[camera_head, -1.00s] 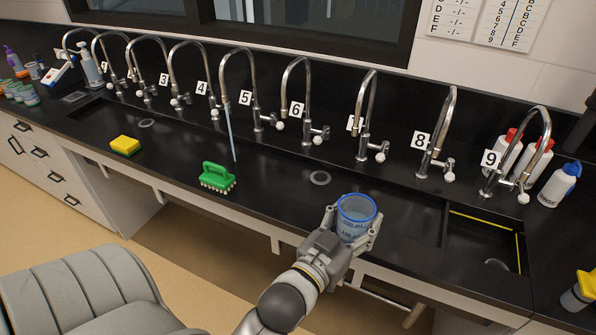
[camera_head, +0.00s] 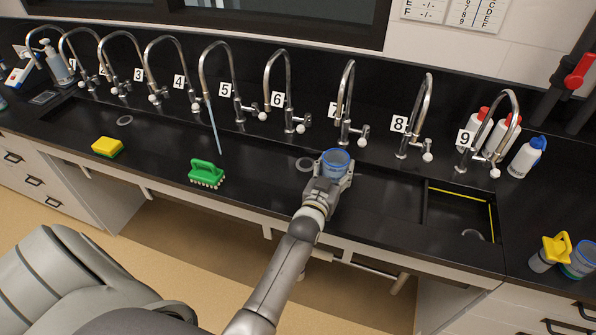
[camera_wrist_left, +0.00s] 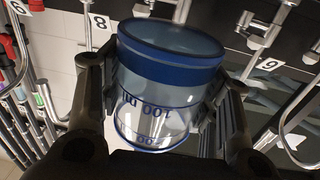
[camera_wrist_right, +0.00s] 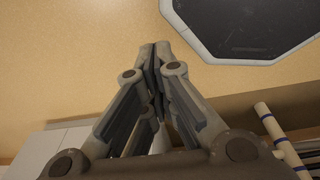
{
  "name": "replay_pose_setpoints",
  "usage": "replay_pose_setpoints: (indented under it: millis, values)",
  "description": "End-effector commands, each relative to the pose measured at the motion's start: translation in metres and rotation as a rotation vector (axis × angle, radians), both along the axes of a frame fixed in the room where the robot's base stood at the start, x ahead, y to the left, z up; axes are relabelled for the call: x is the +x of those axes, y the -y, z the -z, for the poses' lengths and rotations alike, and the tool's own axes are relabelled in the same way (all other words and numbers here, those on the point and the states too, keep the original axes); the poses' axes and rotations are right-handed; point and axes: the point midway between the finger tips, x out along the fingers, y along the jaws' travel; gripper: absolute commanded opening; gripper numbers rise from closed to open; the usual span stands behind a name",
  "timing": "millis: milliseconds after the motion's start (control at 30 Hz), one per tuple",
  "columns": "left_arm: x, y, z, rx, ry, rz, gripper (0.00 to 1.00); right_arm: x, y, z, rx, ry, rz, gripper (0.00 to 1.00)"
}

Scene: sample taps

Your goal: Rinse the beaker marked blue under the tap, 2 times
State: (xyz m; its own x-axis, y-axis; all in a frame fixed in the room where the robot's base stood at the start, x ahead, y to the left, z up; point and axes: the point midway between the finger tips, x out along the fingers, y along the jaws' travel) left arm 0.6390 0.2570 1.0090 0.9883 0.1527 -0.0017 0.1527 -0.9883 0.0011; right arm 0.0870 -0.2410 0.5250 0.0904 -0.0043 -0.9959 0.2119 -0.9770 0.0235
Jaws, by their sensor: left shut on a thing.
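A clear beaker with a blue rim band (camera_head: 336,163) is held upright above the black trough, in front of taps 6 and 7. My left gripper (camera_head: 333,182) is shut around its sides. In the left wrist view the beaker (camera_wrist_left: 165,85) sits between both fingers, its blue bands and "100 ml" print showing. Whether it holds liquid is unclear. A thin bluish water stream (camera_head: 215,133) falls from tap 5 (camera_head: 203,68), to the left of the beaker. My right gripper (camera_wrist_right: 156,50) shows only in its own wrist view, fingertips together and empty, above the floor.
A green brush (camera_head: 206,174) and a yellow sponge (camera_head: 107,147) lie along the counter's front, left of my left arm. A row of curved taps lines the back. Red-capped bottles and a blue-capped rinse bottle (camera_head: 527,157) stand at right. A yellow-edged basin (camera_head: 458,213) lies right of the beaker.

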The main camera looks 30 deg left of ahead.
Motion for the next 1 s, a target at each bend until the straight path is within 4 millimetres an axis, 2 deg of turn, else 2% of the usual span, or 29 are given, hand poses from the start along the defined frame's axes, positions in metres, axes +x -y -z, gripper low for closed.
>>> replay_pose_setpoints:
  millis: [200,567,1000]
  values:
    - [0.007,-0.002,0.001,0.000,0.002,-0.007,0.39,0.000,-0.003,-0.003,0.004,0.000,-0.001,0.00]
    - [0.007,-0.002,0.001,-0.011,0.001,-0.007,0.39,0.000,-0.012,-0.003,0.014,0.001,-0.001,0.00]
    - [0.008,-0.013,0.009,-0.190,-0.009,-0.006,0.39,0.000,-0.007,-0.004,0.008,0.000,-0.003,0.00]
